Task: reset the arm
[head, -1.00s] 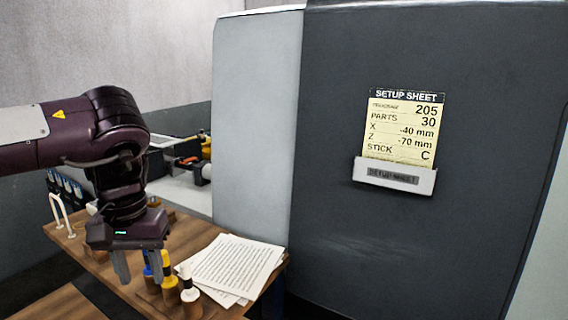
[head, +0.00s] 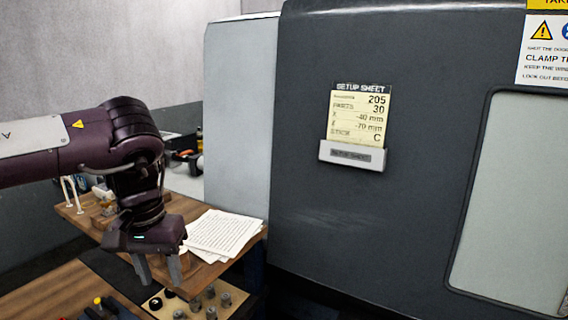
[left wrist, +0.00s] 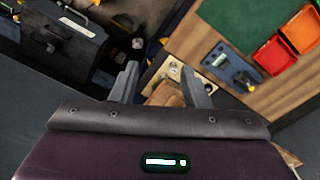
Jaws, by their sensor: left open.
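My left gripper (head: 158,268) points down in the head view, above the gap between the wooden side table and the front bench. Its two fingers are apart with nothing between them. In the left wrist view the same open fingers (left wrist: 165,88) show over a pale board with round parts and a wooden surface. My right gripper is in neither view.
A wooden table (head: 85,222) at left carries paper sheets (head: 222,234) and a white-handled item (head: 72,194). A pale board with several knobs (head: 205,300) lies below. The dark machine front (head: 400,190) bears a setup sheet (head: 358,118).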

